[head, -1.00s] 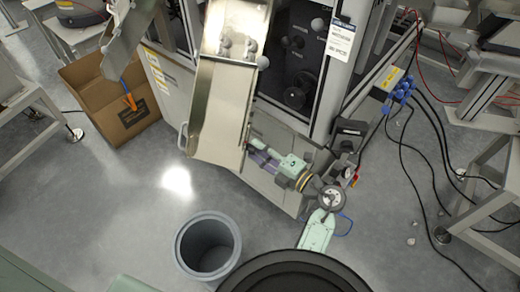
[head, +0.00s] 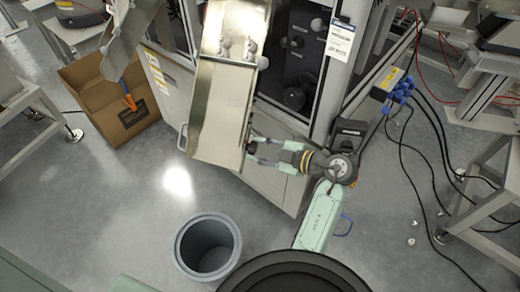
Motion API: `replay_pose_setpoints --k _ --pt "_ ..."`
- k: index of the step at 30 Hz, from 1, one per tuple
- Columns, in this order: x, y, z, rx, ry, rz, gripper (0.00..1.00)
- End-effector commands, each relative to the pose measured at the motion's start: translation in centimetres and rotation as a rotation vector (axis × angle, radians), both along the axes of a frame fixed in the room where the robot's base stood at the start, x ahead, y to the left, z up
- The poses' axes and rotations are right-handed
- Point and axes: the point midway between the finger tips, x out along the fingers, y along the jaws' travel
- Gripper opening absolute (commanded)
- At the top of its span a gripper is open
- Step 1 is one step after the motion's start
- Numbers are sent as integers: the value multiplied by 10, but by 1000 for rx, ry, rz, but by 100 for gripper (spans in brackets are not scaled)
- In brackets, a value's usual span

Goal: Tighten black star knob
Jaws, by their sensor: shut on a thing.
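My gripper (head: 254,150) is at the lower right edge of the long metal chute (head: 222,110), its fingers pointing left. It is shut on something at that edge. The held part is too small and too hidden by the fingers and the chute to make out. I cannot clearly see a black star knob there. Two grey round knobs, left (head: 224,42) and right (head: 250,46), sit on the upper part of the chute, away from my gripper.
The machine cabinet (head: 275,180) stands right behind my gripper. A grey bin (head: 184,255) stands on the floor in front. A cardboard box (head: 125,120) is at the left. Black cables (head: 440,150) and a steel-framed table (head: 490,205) are at the right. Floor between is clear.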

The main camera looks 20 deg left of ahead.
Motion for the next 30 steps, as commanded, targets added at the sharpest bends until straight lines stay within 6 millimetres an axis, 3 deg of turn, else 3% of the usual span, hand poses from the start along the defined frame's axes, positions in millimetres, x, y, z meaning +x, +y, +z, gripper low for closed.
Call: replay_pose_setpoints --k 13,30 --pt "2 0 1 -7 284 -1 4" --pt "2 0 1 -8 352 -1 4"
